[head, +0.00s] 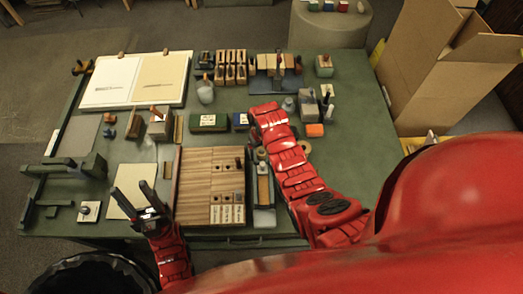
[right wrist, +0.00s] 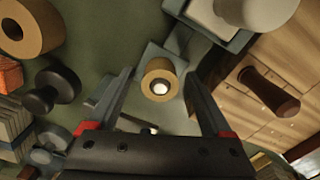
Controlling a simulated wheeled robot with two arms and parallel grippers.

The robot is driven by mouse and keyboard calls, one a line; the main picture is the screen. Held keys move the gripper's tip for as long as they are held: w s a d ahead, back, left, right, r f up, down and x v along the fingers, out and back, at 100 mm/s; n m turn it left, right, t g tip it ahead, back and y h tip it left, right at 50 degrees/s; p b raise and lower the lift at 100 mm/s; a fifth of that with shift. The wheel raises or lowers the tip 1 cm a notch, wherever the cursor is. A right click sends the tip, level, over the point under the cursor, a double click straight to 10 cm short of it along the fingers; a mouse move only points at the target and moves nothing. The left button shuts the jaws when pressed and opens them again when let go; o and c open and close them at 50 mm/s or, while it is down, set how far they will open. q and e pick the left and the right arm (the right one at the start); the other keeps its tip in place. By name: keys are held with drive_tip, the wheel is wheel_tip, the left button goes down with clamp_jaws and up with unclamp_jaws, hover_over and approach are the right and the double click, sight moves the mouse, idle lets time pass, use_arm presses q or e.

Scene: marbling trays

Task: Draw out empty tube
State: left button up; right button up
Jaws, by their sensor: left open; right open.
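A short tan tube (right wrist: 149,74) with a pale centre shows end-on in the right wrist view, on a grey-blue holder (right wrist: 152,52). My right gripper (right wrist: 157,77) is open, with one finger on each side of the tube and nothing clasped. I cannot tell how far the fingertips are from it. In the head view my right arm reaches over the table, and its gripper is mostly hidden beside the wooden box. The tube is not clear there. My left gripper (head: 140,203) is open and empty above the cream sheet at the front left.
A wooden box (head: 200,166) with a dark handle (right wrist: 268,90) lies right of the tube. A white roll (right wrist: 235,12) is just above it in the wrist view.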

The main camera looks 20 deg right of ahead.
clamp_jaws()
idle(0.8)
